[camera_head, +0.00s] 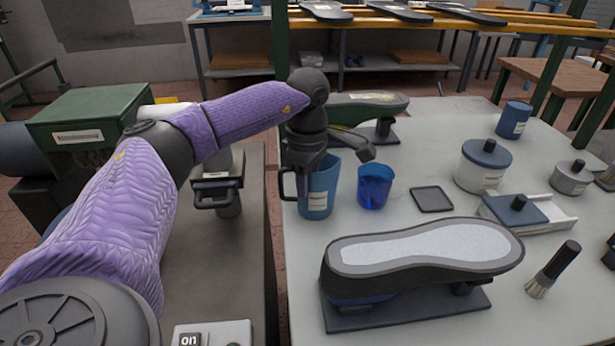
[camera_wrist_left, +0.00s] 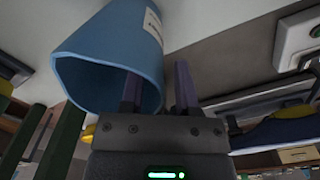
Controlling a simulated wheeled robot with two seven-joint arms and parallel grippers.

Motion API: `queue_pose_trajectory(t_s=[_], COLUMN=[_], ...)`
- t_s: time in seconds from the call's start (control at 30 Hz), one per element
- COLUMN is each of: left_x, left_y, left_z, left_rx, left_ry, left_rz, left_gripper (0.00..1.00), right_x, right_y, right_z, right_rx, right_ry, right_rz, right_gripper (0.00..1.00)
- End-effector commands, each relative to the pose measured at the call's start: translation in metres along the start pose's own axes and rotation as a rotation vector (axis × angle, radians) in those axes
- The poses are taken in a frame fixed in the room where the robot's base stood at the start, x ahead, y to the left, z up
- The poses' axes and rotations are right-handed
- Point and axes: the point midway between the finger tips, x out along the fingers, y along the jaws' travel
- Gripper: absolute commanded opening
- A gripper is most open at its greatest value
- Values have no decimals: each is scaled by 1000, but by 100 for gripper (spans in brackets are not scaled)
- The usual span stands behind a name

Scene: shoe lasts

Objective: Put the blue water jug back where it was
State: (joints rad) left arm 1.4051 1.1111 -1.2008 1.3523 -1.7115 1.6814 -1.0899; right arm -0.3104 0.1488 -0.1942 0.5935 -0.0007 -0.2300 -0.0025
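The blue water jug (camera_head: 318,194) stands upright on the light table near its left edge, its handle to the left and a white label on its front. My left gripper (camera_head: 305,168) points down at the jug's rim. In the left wrist view the jug (camera_wrist_left: 95,60) fills the upper left. There one finger of my left gripper (camera_wrist_left: 158,90) reaches inside the rim and the other is outside, with a gap between the outer finger and the wall. The gripper is open around the wall. My right gripper is not in view.
A translucent blue cup (camera_head: 375,186) stands close right of the jug. A shoe last (camera_head: 420,255) on a stand is in front, another (camera_head: 370,106) behind. A white pot (camera_head: 482,166) stands at the right.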

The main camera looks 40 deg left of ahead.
Motion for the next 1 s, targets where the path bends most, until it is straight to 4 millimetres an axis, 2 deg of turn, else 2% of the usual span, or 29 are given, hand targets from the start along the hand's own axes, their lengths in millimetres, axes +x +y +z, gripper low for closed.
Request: queue_pose_trajectory(t_s=[0.17, 0.27, 0.4, 0.5, 0.6, 0.73, 1.0], left_x=[-6, -29, -73, -98, -115, -123, -122], left_y=[0, 0, 0, 0, 0, 0, 0], left_z=[0, 0, 0, 0, 0, 0, 0], left_rx=[0, 0, 1, 0, 0, 0, 0], left_ry=[-1, -2, -2, -2, -1, 0, 0], left_rz=[2, 6, 7, 6, 4, 1, 0], left_gripper=[39, 39, 39, 39, 39, 39, 39], right_x=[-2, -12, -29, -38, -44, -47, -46], right_y=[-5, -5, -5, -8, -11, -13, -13], right_z=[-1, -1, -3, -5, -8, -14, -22], right_rx=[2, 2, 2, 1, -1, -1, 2], right_ry=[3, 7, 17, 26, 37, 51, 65], right_rz=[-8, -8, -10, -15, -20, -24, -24], right_gripper=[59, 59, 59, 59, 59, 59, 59])
